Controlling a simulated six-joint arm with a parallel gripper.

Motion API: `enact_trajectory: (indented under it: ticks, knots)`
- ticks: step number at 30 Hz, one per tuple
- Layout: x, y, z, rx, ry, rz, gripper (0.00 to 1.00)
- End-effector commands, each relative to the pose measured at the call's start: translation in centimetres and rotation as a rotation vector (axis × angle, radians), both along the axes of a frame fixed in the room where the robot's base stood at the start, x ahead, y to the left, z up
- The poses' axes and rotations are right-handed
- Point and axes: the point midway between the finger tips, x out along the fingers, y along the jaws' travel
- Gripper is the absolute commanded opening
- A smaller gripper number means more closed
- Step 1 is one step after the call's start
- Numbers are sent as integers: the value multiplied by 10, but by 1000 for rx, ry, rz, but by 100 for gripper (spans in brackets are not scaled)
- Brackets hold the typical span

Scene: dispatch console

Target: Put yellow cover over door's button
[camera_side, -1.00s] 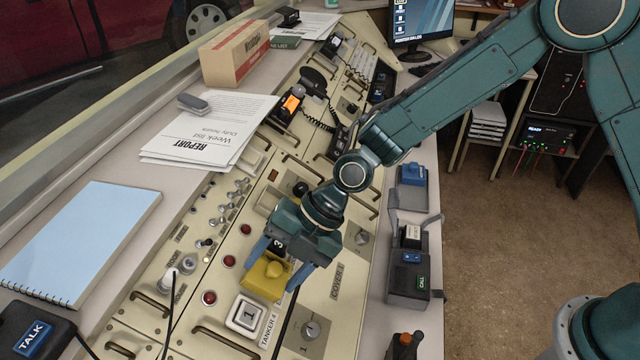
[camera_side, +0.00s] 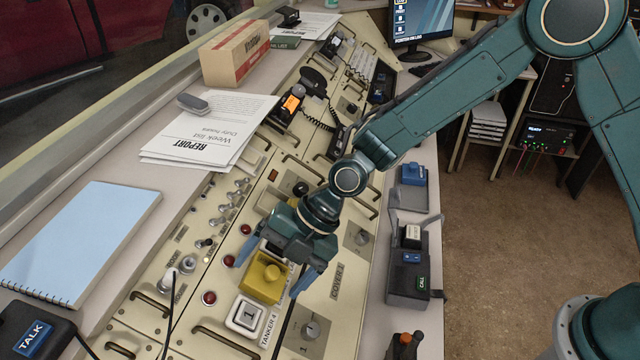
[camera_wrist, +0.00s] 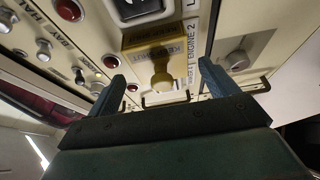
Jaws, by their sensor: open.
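In the wrist view the yellow cover (camera_wrist: 160,66) is between and beyond my fingers, next to an "ENGINE 2" label. My gripper (camera_side: 268,278) is open, with one finger on each side of the cover and gaps between. My gripper (camera_wrist: 162,82) is empty in the wrist view. What lies under the cover is hidden. I cannot make out a label naming the door's button.
Red round lamps (camera_side: 209,298) and toggle switches line the panel left of the cover. A rotary knob (camera_side: 311,330) is at the lower right. A dark call box (camera_side: 408,283) stands to the right.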

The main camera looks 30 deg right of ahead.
Motion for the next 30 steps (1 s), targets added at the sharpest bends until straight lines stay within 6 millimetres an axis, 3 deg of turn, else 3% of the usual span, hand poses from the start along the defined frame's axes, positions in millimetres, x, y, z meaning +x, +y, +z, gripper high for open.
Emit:
enact_trajectory:
  ticks: [11,30]
  knots:
    - [-1,-13,16,1,-2,-3,86]
    - [-9,-71,88,1,-3,-2,86]
